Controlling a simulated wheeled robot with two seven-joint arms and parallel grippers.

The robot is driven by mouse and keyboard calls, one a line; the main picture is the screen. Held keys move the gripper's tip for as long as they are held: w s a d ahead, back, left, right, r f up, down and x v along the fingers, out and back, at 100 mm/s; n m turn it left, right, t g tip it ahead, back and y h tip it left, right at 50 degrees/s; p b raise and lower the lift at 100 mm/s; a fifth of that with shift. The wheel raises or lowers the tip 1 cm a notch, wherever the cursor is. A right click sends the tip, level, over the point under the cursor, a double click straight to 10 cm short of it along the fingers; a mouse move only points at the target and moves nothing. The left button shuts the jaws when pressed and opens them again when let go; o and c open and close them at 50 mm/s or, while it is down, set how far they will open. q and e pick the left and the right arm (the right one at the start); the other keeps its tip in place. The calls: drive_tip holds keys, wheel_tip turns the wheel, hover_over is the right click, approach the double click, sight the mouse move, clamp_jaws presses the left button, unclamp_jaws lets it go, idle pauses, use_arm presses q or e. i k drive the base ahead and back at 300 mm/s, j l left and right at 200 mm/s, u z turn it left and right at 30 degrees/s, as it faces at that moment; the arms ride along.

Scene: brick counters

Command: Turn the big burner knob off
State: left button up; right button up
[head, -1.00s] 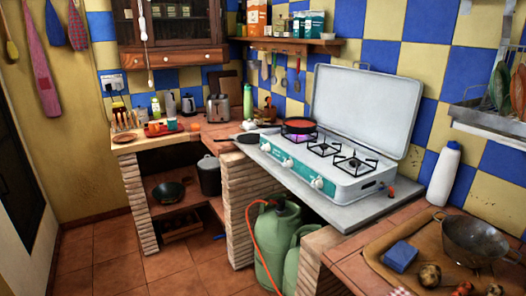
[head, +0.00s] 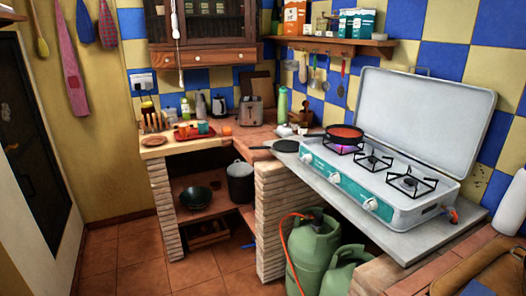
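The white and teal gas stove (head: 400,214) stands on the grey counter at the right of the head view, its lid raised. Three white knobs line its front: a left knob (head: 308,158), a middle knob (head: 335,178) and a right knob (head: 370,204). A pan with red contents (head: 345,132) sits on the left burner, where a violet glow (head: 342,149) shows beneath. The middle burner (head: 373,162) and right burner (head: 411,184) are bare, with no glow visible. The knobs' exact turn is too small to tell. Neither of my grippers is in view.
Green gas bottles (head: 314,252) with an orange hose stand below the stove, between brick supports (head: 272,220). A dark flat pan (head: 285,146) lies left of the stove. A white bottle (head: 510,215) stands at the right edge. The tiled floor (head: 130,265) at the left is clear.

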sight(308, 157)
drive_tip(key=i+j+u, duration=0.35)
drive_tip(key=i, duration=0.5)
drive_tip(key=i+j+u, duration=0.1)
drive_tip(key=i+u, duration=0.25)
drive_tip(key=i, duration=0.5)
drive_tip(key=i+z, duration=0.4)
drive_tip(key=i+j+z, duration=0.2)
drive_tip(key=z, duration=0.15)
drive_tip(key=i+j+z, duration=0.2)
drive_tip(key=z, duration=0.2)
drive_tip(key=i+j+z, duration=0.35)
